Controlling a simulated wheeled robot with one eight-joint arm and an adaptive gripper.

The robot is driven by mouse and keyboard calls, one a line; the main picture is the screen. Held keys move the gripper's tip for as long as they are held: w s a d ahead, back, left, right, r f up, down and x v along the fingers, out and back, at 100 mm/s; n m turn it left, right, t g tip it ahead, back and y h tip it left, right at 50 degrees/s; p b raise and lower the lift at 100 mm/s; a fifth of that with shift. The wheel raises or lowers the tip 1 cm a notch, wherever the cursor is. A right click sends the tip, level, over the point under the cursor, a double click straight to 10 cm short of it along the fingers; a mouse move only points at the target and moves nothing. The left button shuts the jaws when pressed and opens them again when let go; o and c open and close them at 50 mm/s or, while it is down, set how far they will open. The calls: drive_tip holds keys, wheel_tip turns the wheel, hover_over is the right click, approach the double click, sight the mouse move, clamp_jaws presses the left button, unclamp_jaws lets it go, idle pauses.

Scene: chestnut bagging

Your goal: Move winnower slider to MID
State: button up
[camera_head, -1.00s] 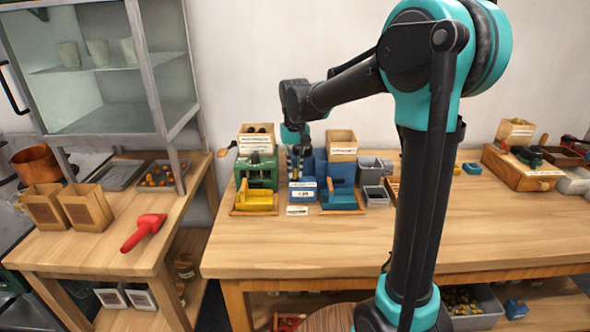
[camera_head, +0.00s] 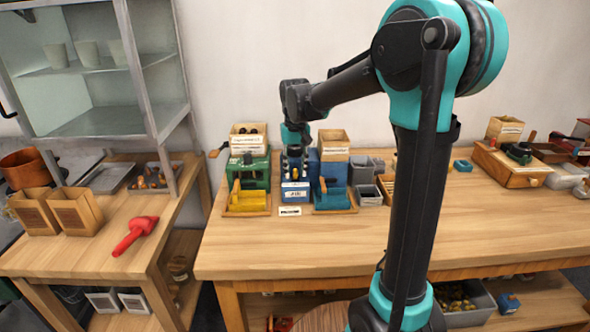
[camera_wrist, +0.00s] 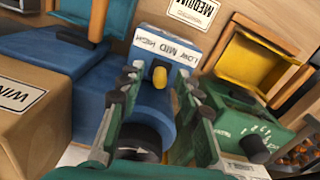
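The winnower is a blue machine (camera_head: 333,174) on the bench, with a wooden hopper on top. In the wrist view its blue body (camera_wrist: 60,65) shows, with a white LOW MID HIGH label (camera_wrist: 172,45) that reads upside down. The yellow slider knob (camera_wrist: 160,77) stands just below the label, near the words MID and HIGH; its exact setting is hard to tell. My gripper (camera_wrist: 160,82) is open, one finger on each side of the knob, with gaps showing. In the head view my gripper (camera_head: 294,158) is low in front of the machines, and the knob is hidden.
A green machine (camera_head: 256,172) with a yellow tray stands close on the left. A teal tray (camera_head: 331,198) sits at the winnower's front, and grey bins (camera_head: 368,194) stand to the right. The bench front (camera_head: 350,245) is clear.

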sight(295, 169)
wheel_tip(295, 169, up, 12)
idle(0.6)
